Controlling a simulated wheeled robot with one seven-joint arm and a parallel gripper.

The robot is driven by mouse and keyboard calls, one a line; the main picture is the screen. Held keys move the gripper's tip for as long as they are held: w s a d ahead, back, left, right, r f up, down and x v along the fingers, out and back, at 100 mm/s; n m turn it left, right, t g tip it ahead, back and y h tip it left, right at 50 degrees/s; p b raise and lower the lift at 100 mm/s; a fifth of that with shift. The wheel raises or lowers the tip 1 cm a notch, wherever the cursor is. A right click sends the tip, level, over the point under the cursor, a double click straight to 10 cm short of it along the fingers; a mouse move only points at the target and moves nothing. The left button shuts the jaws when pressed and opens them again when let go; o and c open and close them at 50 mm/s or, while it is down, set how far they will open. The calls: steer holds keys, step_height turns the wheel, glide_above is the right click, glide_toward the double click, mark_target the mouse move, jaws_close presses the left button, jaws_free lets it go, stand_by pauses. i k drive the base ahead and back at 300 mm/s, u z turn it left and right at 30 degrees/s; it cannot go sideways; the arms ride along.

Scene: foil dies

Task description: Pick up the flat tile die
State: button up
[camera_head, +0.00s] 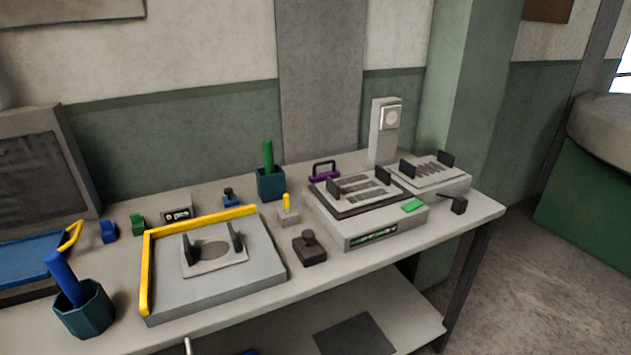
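My gripper is not in view. Several flat plates with pairs of dark upright grips lie on the bench. One plate with an oval mark (231,266) lies on the grey block with yellow edges (180,297). One plate with rows of small rectangular tiles (342,207) lies on the raised grey box (345,236) right of centre. A third plate with a zigzag pattern (437,181) lies on a low stand at the right end. The tiled plate looks most like the flat tile die, but I cannot tell for certain.
A green-handled tool stands in a teal cup (271,185). A dark knobbed block (309,248) sits near the front edge. A blue-handled tool stands in another teal cup (84,309). A grey post (383,133) rises behind the tiled plate. A purple-based handled item (324,172) is nearby.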

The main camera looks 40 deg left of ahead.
mark_target(347, 193)
steer(key=u, duration=0.5)
steer(key=i, duration=0.9)
steer(key=u, duration=1.05)
steer(key=i, duration=0.4)
steer(key=u, duration=0.15)
